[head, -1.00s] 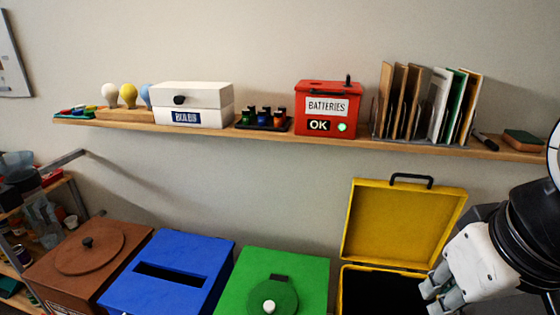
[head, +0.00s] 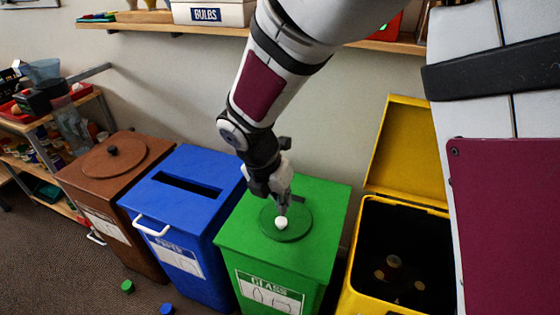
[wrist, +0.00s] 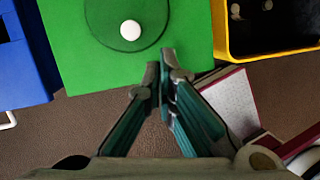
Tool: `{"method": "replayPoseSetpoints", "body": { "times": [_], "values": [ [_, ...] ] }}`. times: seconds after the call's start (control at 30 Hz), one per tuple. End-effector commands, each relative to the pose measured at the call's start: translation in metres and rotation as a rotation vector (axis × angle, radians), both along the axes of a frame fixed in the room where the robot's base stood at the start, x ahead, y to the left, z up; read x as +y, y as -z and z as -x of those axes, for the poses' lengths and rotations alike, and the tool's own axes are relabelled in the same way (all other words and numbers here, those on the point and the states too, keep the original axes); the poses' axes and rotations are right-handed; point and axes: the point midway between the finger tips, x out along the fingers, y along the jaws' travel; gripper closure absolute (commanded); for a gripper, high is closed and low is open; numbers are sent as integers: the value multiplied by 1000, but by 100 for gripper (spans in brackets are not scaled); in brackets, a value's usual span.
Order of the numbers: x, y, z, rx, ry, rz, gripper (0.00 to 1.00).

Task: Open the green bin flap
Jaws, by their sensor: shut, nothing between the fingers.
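The green bin (head: 240,243) stands between the blue and yellow bins, with a "GLASS" label on its front. Its round green flap (head: 301,232) lies flat in the top and looks closed; it also shows in the wrist view (wrist: 104,33). A white knob (head: 281,224) sits on the flap, and is clear in the wrist view (wrist: 130,30). My gripper (head: 281,211) is over the flap, close to the knob, shut and empty. In the wrist view the fingertips (wrist: 163,62) are below and right of the knob, not around it. I cannot tell whether they touch anything.
The blue bin (head: 205,225) with a slot stands left, the brown bin (head: 75,178) beyond it. The yellow bin (head: 398,204) at right has its lid raised. A wall shelf (head: 150,31) runs behind. A green piece (head: 127,286) and a blue piece (head: 167,309) lie on the floor.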

Motion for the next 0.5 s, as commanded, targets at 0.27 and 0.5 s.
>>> {"method": "replayPoseSetpoints", "body": {
  "times": [0.27,0.5],
  "values": [
    [35,57,-6,69,-310,95,100],
    [29,81,-10,74,-321,101,100]
  ]
}}
